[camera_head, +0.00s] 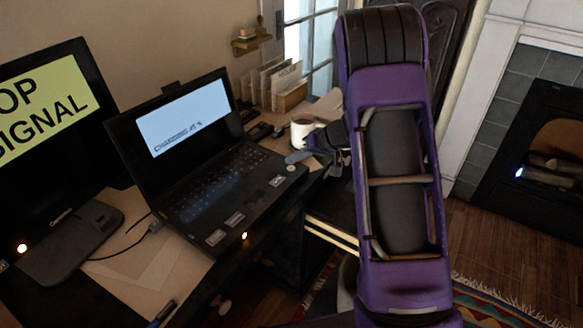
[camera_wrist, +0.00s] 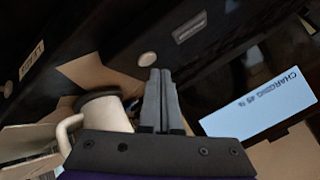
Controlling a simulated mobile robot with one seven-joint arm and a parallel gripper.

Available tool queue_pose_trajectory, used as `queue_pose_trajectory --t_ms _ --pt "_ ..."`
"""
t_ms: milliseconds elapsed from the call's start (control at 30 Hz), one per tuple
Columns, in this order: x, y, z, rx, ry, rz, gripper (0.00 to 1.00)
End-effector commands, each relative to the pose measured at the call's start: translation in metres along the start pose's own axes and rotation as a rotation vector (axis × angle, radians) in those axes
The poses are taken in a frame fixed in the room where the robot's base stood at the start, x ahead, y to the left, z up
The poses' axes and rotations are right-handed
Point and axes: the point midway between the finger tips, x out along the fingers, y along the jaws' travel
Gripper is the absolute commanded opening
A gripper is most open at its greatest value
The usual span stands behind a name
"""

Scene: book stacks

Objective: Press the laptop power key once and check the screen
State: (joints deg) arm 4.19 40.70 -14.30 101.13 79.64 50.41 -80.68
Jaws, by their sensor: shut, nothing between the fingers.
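The black laptop (camera_head: 225,178) stands open on the desk. Its lit pale-blue screen (camera_head: 192,116) shows charging text, which reads "CHARGING 45 %" in the wrist view (camera_wrist: 265,105). A small pale round disc (camera_head: 290,167) sits at the right end of the keyboard deck. In the wrist view a similar disc (camera_wrist: 147,59) lies just beside my fingertips. I cannot tell which mark is the power key. My gripper (camera_head: 294,157) is shut and empty, its tips close to the disc. Contact cannot be told.
A white mug (camera_head: 302,133) stands right beside my gripper; it also shows in the wrist view (camera_wrist: 106,116). A letter rack (camera_head: 290,97) is behind. A monitor (camera_head: 45,110) reading "OP SIGNAL" stands left. A cable and paper (camera_head: 150,262) lie in front of it.

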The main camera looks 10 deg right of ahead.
Motion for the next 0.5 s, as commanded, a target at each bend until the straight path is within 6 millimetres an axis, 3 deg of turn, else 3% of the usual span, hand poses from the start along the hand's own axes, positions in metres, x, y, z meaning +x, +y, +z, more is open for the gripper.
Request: queue_pose_trajectory --t_ms 500 --pt "0.0057 0.0042 0.0043 0.001 0.000 -0.001 0.00"
